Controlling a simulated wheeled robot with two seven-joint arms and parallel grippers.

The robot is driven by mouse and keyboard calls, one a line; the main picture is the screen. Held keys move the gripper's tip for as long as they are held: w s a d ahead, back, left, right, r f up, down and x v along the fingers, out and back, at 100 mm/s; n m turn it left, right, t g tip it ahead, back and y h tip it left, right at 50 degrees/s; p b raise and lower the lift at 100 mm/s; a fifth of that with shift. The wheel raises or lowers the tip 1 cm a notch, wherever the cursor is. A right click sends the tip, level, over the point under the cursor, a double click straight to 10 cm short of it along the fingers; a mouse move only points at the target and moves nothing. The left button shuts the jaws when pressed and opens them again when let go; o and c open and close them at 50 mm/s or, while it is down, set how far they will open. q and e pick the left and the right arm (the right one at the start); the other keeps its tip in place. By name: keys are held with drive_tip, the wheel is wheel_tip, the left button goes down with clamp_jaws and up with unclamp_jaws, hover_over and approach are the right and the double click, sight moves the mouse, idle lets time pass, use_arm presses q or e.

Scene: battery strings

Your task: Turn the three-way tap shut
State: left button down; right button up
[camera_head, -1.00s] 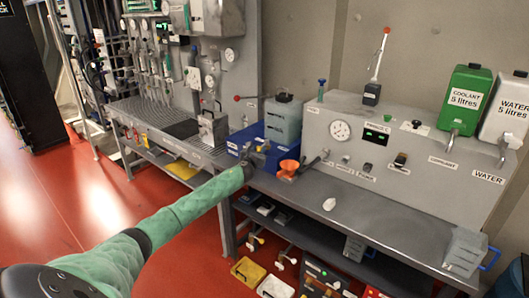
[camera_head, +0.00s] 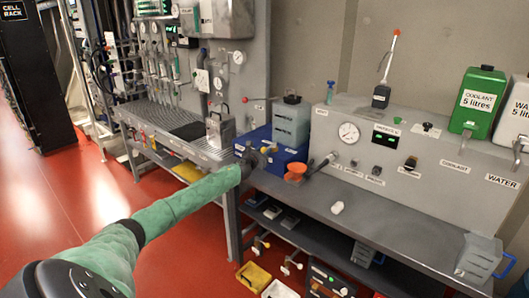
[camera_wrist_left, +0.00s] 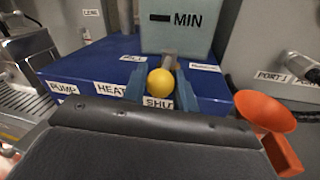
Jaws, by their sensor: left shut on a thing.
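The three-way tap's lever ends in a yellow ball knob (camera_wrist_left: 161,82), seen in the left wrist view on top of a blue box (camera_wrist_left: 80,68). Labels PUMP, HEAT and a partly hidden SHU... lie around it. My left gripper (camera_wrist_left: 160,90) is shut on the lever, with one finger on each side of the yellow knob. The knob stands just above the SHU... label, and the tap's body is mostly hidden. In the head view my left gripper (camera_head: 262,157) is at the front of the blue box (camera_head: 284,153). My right gripper is in no view.
A grey-green tank (camera_head: 291,122) marked MIN stands on the blue box. An orange funnel (camera_head: 296,171) is close by on the right. A small white object (camera_head: 337,208) lies on the bench (camera_head: 385,225). A grey panel with a gauge (camera_head: 349,132) stands behind.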

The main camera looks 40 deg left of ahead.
use_arm(q)
drive_tip(key=c, duration=1.1)
unclamp_jaws()
drive_tip(key=shift+c, duration=0.2)
drive_tip(key=shift+s, duration=0.15)
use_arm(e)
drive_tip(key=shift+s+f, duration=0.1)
use_arm(q)
drive_tip(key=shift+s, duration=0.25)
drive_tip(key=s+d+b, duration=0.1)
drive_tip(key=s+b, duration=0.1)
drive_tip(key=s, duration=0.5)
drive_tip(key=shift+d, duration=0.2)
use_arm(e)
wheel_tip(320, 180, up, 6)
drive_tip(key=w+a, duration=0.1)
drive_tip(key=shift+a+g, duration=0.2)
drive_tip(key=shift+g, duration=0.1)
